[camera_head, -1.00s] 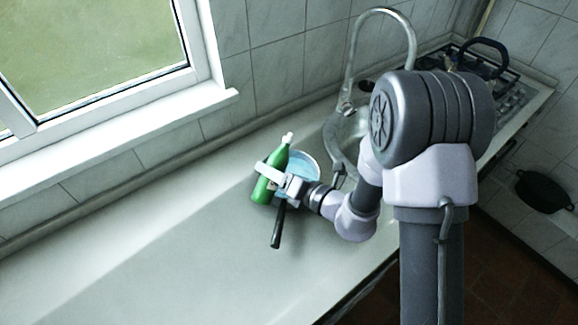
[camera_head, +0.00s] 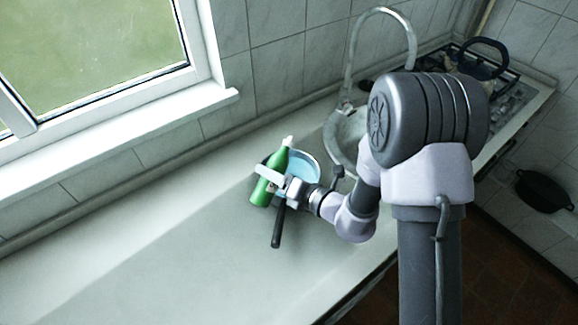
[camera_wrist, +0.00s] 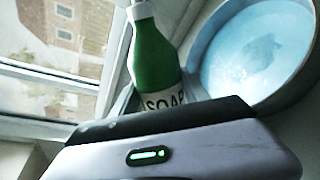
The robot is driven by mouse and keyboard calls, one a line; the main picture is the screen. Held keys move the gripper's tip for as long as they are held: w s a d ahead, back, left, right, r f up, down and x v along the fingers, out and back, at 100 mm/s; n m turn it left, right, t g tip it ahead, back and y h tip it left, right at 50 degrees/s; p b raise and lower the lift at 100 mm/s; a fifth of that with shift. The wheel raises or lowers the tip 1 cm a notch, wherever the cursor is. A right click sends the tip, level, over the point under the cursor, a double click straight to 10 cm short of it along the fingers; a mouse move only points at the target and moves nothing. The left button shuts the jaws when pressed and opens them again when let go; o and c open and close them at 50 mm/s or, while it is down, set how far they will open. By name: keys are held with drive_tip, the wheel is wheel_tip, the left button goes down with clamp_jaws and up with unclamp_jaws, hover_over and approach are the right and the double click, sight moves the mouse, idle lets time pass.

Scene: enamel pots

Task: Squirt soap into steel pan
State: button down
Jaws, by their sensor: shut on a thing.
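A green soap bottle (camera_head: 278,165) with a white nozzle is in my gripper (camera_head: 270,178), which is shut around its lower body. The bottle leans slightly, nozzle up and toward the right. It also shows in the wrist view (camera_wrist: 152,55), with its "SOAP" label partly hidden by my gripper. The steel pan (camera_head: 311,160) stands on the counter just behind and right of the bottle, its dark handle (camera_head: 278,228) pointing toward the front. In the wrist view the pan (camera_wrist: 205,45) lies right of the bottle, with a light-blue inside. Bottle and gripper hide part of the pan.
The sink (camera_head: 345,130) with a tall curved tap (camera_head: 349,60) is right of the pan. A gas hob (camera_head: 510,90) with a dark pan stands further right. The window sill (camera_head: 130,120) runs along the left. The counter (camera_head: 150,260) is clear at the front left.

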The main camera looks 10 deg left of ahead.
sight(264, 193)
drive_tip(key=shift+s+a+f+m+g+p, duration=0.15)
drive_tip(key=shift+s+f+m+g+p, duration=0.25)
drive_tip(key=shift+m, duration=0.3)
idle(2.4)
drive_tip(key=shift+s+a+r+m+g+p, duration=0.2)
drive_tip(key=shift+s+m+g+p, duration=0.35)
drive_tip(key=shift+m+p, duration=0.85)
idle(3.5)
